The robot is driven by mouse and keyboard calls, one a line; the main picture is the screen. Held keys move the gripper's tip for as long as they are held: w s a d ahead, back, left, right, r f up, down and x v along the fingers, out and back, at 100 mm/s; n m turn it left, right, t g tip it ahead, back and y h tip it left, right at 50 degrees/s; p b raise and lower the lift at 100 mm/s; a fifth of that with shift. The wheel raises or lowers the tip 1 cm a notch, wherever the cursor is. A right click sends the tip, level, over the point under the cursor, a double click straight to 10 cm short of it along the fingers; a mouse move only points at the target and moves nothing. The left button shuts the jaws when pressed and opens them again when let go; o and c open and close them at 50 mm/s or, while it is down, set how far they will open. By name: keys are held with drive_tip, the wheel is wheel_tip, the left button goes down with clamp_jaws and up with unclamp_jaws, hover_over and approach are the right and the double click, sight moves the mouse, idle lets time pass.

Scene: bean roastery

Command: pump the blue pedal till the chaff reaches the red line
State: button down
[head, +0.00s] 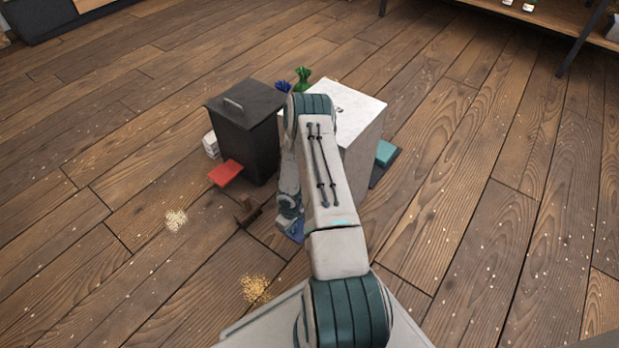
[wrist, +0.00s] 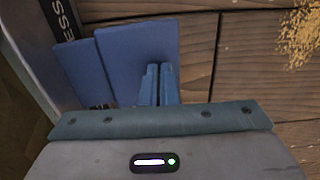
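The blue pedal (wrist: 128,45) lies under my gripper in the wrist view, next to a black strip with part of a white word. In the head view only a bit of the blue pedal (head: 294,232) shows below my arm. My gripper (wrist: 160,70) has its two fingers together with nothing seen between them, over the pedal's right part. I cannot tell whether the fingertips touch it. The pedal stands by a white-topped box (head: 357,103), mostly hidden behind my arm. The chaff level and a red line are not visible in either view.
A dark lidded bin (head: 245,125) with a red pedal (head: 225,173) stands left of the box. A teal pedal (head: 386,152) is at its right. Bean or chaff piles (head: 255,288) lie on the floor, with a brown object (head: 248,210) nearby. The right floor is open.

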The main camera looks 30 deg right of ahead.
drive_tip(key=shift+a, duration=0.15)
wheel_tip(320, 180, up, 9)
drive_tip(key=p, duration=0.6)
idle(0.7)
